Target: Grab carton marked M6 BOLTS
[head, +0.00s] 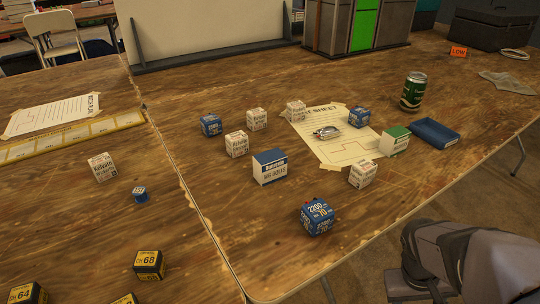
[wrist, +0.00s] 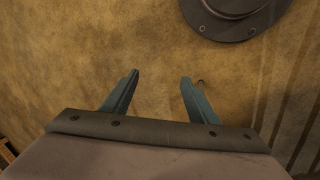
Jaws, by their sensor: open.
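The carton marked M6 BOLTS (head: 270,167) is a small white box with a blue top. It stands upright on the wooden table in the head view, left of the white sheet. My gripper (wrist: 160,79) shows in the wrist view with two teal fingers apart and nothing between them. Below it is only brown floor (wrist: 100,35); the carton is not in the wrist view. In the head view part of my arm is at the lower right, off the table edge and well away from the carton. The fingers cannot be made out there.
White and blue cubes surround the carton, with a large blue cube (head: 316,217) in front. To the right are a green-and-white carton (head: 394,141), a flat blue box (head: 435,133) and a green can (head: 413,92). Bare table (head: 240,225) lies to the carton's front left.

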